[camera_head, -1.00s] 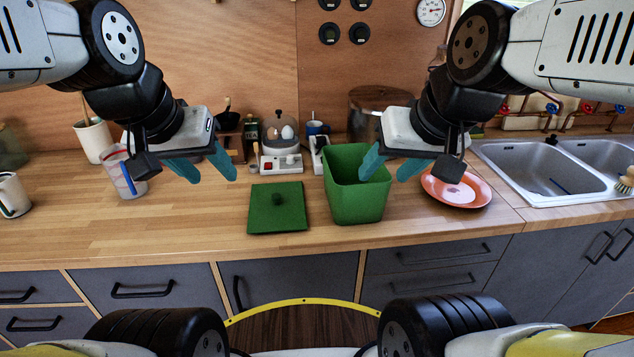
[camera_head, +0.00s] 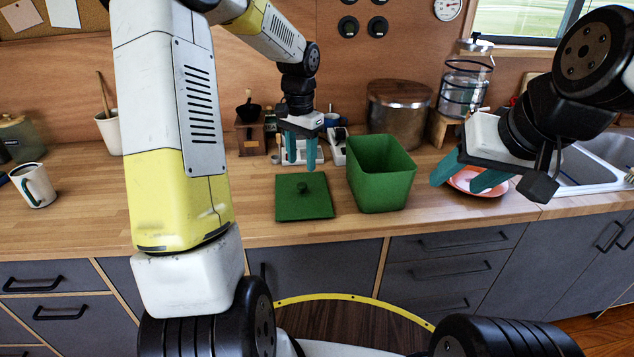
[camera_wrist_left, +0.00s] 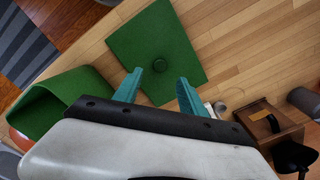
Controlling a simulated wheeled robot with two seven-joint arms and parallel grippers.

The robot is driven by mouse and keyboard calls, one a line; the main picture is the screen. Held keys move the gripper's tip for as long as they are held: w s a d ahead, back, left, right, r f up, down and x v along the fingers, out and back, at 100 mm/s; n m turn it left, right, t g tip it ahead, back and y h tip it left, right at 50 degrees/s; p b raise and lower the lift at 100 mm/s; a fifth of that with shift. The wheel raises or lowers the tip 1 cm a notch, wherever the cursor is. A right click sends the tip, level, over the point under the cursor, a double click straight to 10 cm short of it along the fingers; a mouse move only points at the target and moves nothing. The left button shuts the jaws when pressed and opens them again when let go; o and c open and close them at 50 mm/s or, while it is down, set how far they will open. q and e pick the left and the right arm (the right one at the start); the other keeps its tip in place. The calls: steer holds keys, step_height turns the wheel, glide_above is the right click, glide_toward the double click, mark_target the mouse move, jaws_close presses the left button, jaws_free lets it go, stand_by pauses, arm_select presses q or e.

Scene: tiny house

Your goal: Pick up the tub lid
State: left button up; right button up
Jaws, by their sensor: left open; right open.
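The tub lid (camera_head: 290,203) is a flat green square with a round knob (camera_head: 302,188) in its middle. It lies on the wooden counter, left of the open green tub (camera_head: 381,185). My left gripper (camera_head: 301,165) is open and empty above the lid's far edge, fingers pointing down. In the left wrist view the lid (camera_wrist_left: 140,45) lies beyond the two teal fingers (camera_wrist_left: 155,88), with the knob between and ahead of them. The tub (camera_wrist_left: 62,100) is at the left there. My right gripper (camera_head: 462,180) is open, right of the tub and above the orange plate.
An orange plate (camera_head: 472,180) and a sink (camera_head: 590,176) are to the right. A wooden grinder (camera_head: 250,138), white appliances and a metal pot (camera_head: 398,112) stand behind the lid. A mug (camera_head: 36,186) is far left. The counter's front strip is clear.

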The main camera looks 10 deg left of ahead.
mark_target(302, 184)
arm_select(q)
step_height(302, 184, down, 8)
steer(key=shift+r, duration=0.25)
jaws_close()
stand_by(1.5)
